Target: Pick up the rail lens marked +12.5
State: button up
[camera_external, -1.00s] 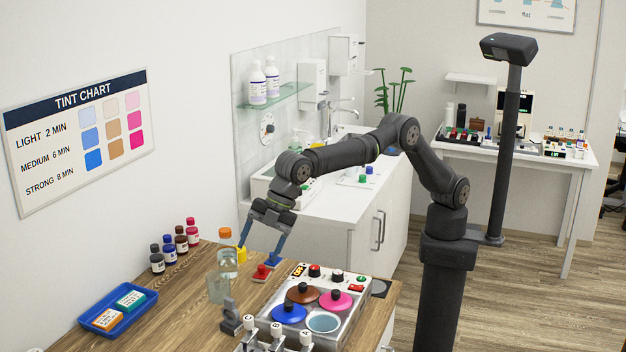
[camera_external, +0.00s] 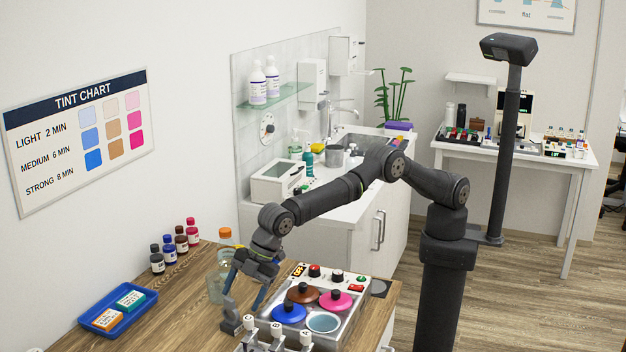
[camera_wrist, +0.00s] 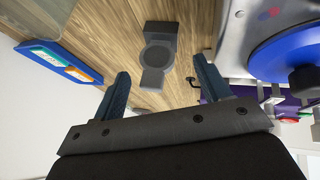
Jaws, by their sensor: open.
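No mark reading +12.5 can be read in either view, so I cannot tell which thing is the rail lens. A small dark grey piece with an upright part and a block base (camera_external: 230,318) stands on the wooden bench, left of the tint bath. The wrist view shows a grey piece with a round disc (camera_wrist: 160,52), seemingly the same one, ahead between my fingertips; no mark shows on it. My gripper (camera_external: 245,301) is open and points down just above and beside this piece. In the wrist view my gripper (camera_wrist: 160,70) has nothing between its fingers.
The tint bath (camera_external: 350,320) with coloured lids stands close right of my gripper. Labelled levers (camera_external: 277,334) stand in front. A clear bottle with an orange cap (camera_external: 217,288) is close behind-left.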

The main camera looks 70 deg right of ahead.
aim_at(233, 312)
jog(key=shift+x, duration=3.05)
jog(key=shift+w, duration=0.15)
jog(key=shift+r, duration=0.1)
jog(key=c, duration=1.1)
